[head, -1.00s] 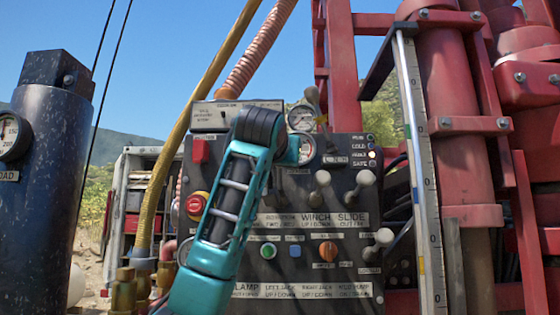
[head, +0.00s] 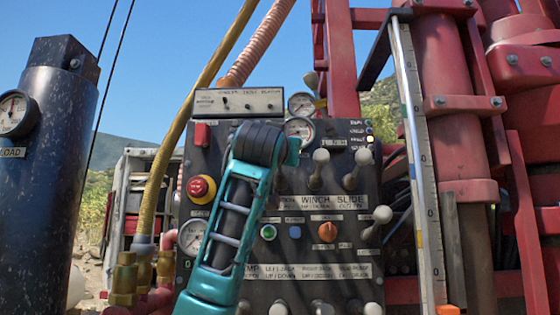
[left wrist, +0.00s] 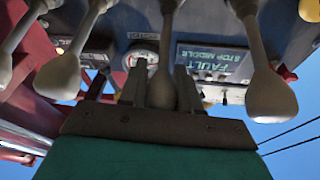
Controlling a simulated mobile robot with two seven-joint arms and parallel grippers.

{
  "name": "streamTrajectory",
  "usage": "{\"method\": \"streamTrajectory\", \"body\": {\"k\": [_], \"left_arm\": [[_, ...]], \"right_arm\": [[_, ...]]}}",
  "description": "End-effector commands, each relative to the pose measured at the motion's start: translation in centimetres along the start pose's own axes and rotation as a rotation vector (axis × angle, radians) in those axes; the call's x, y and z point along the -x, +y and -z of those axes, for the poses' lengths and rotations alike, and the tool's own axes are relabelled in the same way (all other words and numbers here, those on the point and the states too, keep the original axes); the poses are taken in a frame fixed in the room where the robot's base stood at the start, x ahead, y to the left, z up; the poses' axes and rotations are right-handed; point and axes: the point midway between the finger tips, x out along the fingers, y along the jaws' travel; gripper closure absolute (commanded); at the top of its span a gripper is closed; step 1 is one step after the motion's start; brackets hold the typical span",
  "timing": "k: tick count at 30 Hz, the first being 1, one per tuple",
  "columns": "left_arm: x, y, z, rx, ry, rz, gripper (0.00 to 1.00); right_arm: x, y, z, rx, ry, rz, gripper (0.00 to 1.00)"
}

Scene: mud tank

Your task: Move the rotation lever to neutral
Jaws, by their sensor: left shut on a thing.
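The rotation lever's label (head: 287,200) shows in part on the control panel, left of the winch label. The lever above it is mostly hidden behind my left gripper (head: 277,150) in the head view. In the left wrist view, my left gripper (left wrist: 160,97) has its two dark fingers on either side of a pale lever knob (left wrist: 162,88) and is shut on it. This appears to be the rotation lever, though its label is not seen there. The fingertips are hidden in the head view. My right gripper is in neither view.
The winch lever (head: 320,157) and slide lever (head: 361,160) stand close to the right. A red emergency stop (head: 201,188) is at the left. More lever knobs line the panel's bottom edge.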

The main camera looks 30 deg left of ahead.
Motion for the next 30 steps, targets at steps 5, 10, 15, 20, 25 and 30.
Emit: {"method": "streamTrajectory", "body": {"k": [5, 10, 15, 20, 25, 30], "left_arm": [[0.9, 0.4, -1.3, -0.006, 0.065, 0.008, 1.00], [1.2, 0.4, -1.5, -0.006, 0.061, 0.009, 1.00], [1.1, 0.4, -1.5, -0.007, 0.058, 0.009, 1.00], [1.1, 0.4, -1.5, -0.007, 0.058, 0.009, 0.57], [1.1, 0.4, -1.5, -0.007, 0.059, 0.009, 0.43], [1.1, 0.4, -1.4, -0.007, 0.060, 0.009, 0.43]], "right_arm": [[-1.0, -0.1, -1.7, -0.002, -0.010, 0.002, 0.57], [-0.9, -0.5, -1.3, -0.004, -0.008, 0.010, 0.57], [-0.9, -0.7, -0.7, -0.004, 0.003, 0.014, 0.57], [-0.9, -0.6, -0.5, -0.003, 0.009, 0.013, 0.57], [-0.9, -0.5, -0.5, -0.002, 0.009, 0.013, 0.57], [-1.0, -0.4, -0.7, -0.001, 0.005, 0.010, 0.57]]}}
